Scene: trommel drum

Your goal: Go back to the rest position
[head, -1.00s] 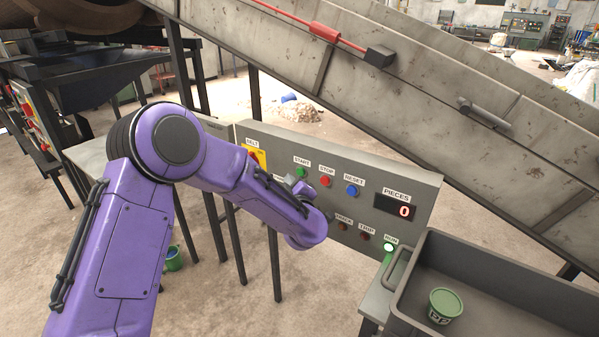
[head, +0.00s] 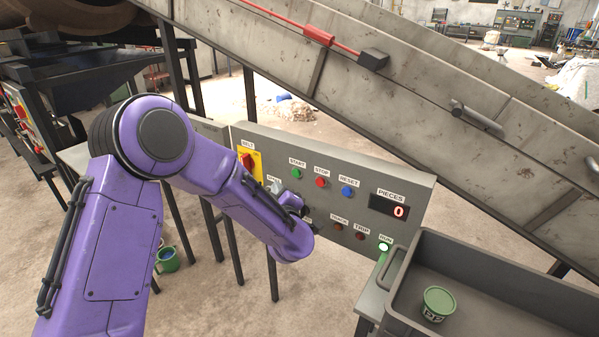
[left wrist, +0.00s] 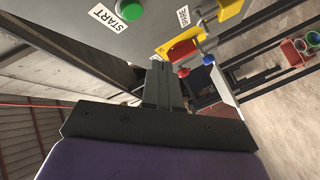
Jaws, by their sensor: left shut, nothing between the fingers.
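My left gripper (head: 290,198) is in front of the grey control panel (head: 335,190), mostly hidden behind my purple wrist in the head view. Its closed dark fingers (left wrist: 163,85) show in the left wrist view, with nothing between them. The green START button (head: 296,174) is just above the gripper in the head view; it also shows in the left wrist view (left wrist: 128,8). The red BELT switch (head: 247,162) on its yellow plate is left of the gripper. I cannot tell whether the gripper touches the panel. My right gripper is in neither view.
The PIECES display (head: 390,206) reads 0 and the RUN lamp (head: 384,247) glows green. A grey bin (head: 480,255) at right holds a green tin (head: 438,303). A sloping conveyor (head: 400,90) crosses behind the panel. A green bucket (head: 168,260) stands on the floor.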

